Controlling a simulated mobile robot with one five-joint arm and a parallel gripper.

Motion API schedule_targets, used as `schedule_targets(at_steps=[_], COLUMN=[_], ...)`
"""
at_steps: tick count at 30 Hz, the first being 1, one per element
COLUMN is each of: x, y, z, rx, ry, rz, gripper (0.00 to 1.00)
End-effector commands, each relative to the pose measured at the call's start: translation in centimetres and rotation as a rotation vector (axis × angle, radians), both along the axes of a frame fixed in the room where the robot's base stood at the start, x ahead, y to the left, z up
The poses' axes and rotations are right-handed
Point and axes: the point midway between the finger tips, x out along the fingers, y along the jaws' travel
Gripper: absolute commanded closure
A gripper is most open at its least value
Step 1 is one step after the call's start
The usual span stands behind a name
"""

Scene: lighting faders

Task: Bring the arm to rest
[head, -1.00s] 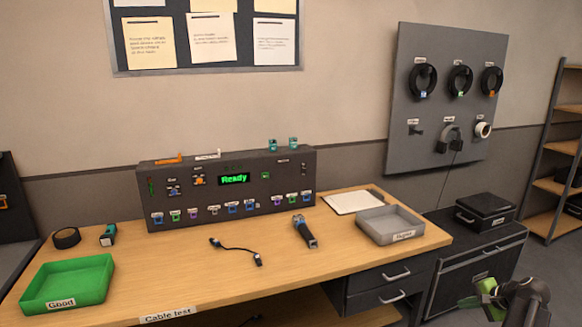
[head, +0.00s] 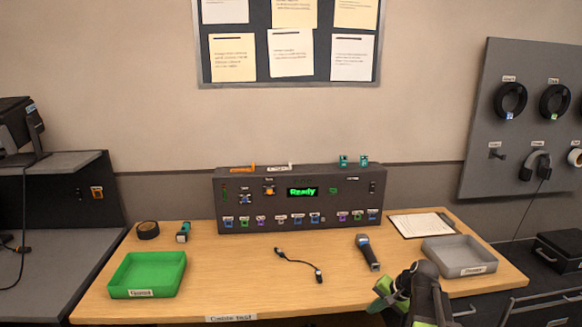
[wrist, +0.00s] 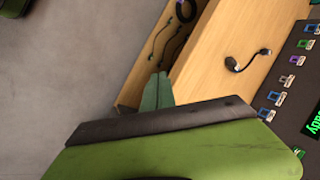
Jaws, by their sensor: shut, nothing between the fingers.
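My arm reaches in at the lower right of the head view. My gripper (head: 380,297), with green fingers, shows in front of the bench's right part. In the wrist view its green fingers (wrist: 157,92) are together with nothing between them. They point toward the bench's edge and an open space beneath its top, where dark cables hang or lie. The gripper appears apart from everything on the bench.
The wooden bench (head: 215,285) carries a tester (head: 300,205) reading "Ready", a green tray (head: 150,262), a grey tray (head: 460,243), a short black cable (head: 300,262) and a handheld device (head: 367,252). A tool panel (head: 520,150) is at right. Grey floor (wrist: 60,80) is clear.

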Motion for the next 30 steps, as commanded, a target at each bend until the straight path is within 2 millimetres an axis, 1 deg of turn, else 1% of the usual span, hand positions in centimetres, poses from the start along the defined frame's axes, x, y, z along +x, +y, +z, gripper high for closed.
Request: schedule_targets(at_steps=[1,2,3,5,6,8,9,10,11,12,15,19,30], x=[-0.7,-1.2,-1.9,-3.3,-4.3,-6.0,-7.2,-8.3,-9.3,-10.0,-11.2,-11.5,-11.4], y=[4.5,6.7,9.4,12.9,14.7,16.7,17.5,17.8,17.3,16.0,14.4,14.2,14.2], z=[1.0,1.1,1.2,1.3,1.3,1.4,1.3,1.3,1.1,0.7,0.5,0.5,0.5], rx=[-0.035,-0.059,-0.096,-0.151,-0.190,-0.250,-0.294,-0.333,-0.374,-0.410,-0.472,-0.491,-0.487], ry=[0.018,0.031,0.046,0.068,0.083,0.105,0.121,0.138,0.157,0.179,0.220,0.235,0.233], rz=[0.090,0.143,0.210,0.311,0.371,0.456,0.509,0.551,0.584,0.600,0.644,0.688,0.685], gripper=[1.00,1.00,1.00,1.00,1.00,1.00,1.00,1.00,1.00,1.00,1.00,1.00,1.00])
